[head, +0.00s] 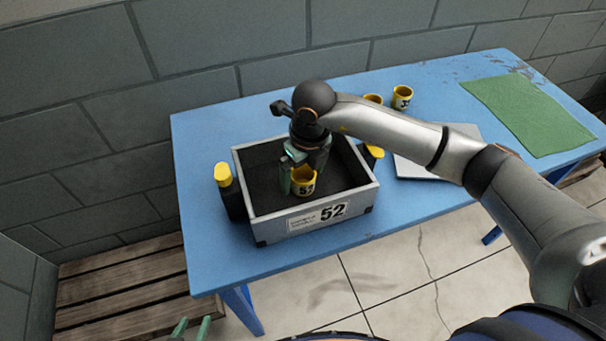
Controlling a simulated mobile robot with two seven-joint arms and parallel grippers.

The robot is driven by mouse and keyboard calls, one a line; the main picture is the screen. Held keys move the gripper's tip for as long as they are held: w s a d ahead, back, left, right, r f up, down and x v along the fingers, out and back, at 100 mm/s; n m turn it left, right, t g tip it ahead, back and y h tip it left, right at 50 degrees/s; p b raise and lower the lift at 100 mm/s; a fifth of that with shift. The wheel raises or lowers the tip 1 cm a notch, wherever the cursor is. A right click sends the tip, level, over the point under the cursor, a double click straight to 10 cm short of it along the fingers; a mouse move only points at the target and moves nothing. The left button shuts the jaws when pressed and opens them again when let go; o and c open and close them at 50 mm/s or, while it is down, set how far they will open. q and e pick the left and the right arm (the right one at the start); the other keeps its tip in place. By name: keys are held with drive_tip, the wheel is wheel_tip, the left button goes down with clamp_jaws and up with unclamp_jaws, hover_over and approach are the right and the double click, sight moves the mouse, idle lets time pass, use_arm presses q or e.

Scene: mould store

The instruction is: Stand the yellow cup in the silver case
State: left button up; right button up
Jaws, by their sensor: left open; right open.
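The silver case (362,198), marked 52, stands open on the blue table with a dark inside. The yellow cup (304,186), with a dark label, is upright inside the case near its front wall; its base is hidden behind that wall. My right gripper (303,170) reaches down into the case, open, with its fingers at the cup's sides. I cannot tell whether they touch it. My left gripper (192,328) shows only its green fingertips at the bottom left edge, apart and empty, away from the table.
A dark bottle with a yellow cap (223,175) stands left of the case, and another yellow cap (375,152) shows right of it. Two more yellow cups (402,97) stand farther back. A grey flat object (415,170) and a green mat (528,112) lie to the right.

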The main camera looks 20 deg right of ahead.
wheel_tip(320, 180, up, 11)
drive_tip(key=s, duration=0.1)
drive_tip(key=shift+s+d+r+b, duration=0.15)
drive_tip(key=shift+d+b, duration=0.1)
drive_tip(key=shift+b, duration=0.05)
